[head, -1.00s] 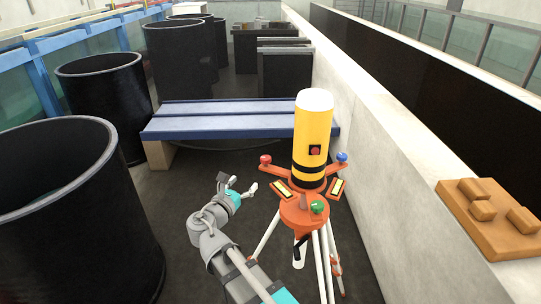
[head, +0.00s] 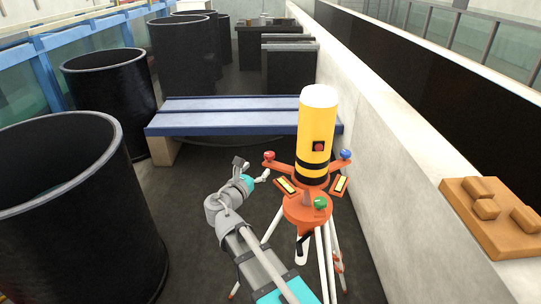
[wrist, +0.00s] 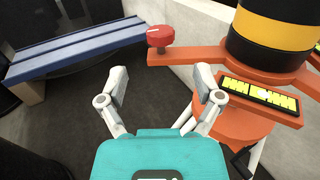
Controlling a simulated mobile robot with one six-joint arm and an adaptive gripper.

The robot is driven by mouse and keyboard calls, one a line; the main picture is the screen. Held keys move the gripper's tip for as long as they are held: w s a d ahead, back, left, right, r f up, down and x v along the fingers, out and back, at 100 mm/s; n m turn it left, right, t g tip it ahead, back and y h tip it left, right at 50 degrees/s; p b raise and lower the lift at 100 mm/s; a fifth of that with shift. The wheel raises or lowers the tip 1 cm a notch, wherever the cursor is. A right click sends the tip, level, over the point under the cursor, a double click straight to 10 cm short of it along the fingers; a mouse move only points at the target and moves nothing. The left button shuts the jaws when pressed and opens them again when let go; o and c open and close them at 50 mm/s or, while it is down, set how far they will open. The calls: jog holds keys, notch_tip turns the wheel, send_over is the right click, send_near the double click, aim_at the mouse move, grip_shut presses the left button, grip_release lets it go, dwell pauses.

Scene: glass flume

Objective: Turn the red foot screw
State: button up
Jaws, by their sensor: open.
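The red foot screw (head: 269,156) is a round knob on the end of the left arm of the orange tripod head (head: 308,208). In the wrist view the red foot screw (wrist: 160,37) is above and between my fingertips, ahead of them and apart from them. My gripper (head: 252,170) is open and empty, just left of and slightly below the red screw in the head view. In the wrist view my gripper (wrist: 160,72) shows both fingers spread. A yellow cylinder with black bands (head: 316,130) stands upright on the tripod head.
A blue foot screw (head: 346,154) and a green one (head: 320,202) sit on the other arms. Yellow-and-black level vials (head: 287,186) lie near the red arm. A blue bench (head: 230,116) stands behind, a pale wall (head: 385,150) at right, black tubs (head: 60,200) at left.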

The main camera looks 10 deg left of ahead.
aim_at(267, 158)
jog(key=x, duration=0.8)
jog(key=shift+w+d, duration=0.1)
jog(key=shift+w, duration=0.25)
jog(key=shift+c, duration=0.3)
jog(key=c, duration=1.1)
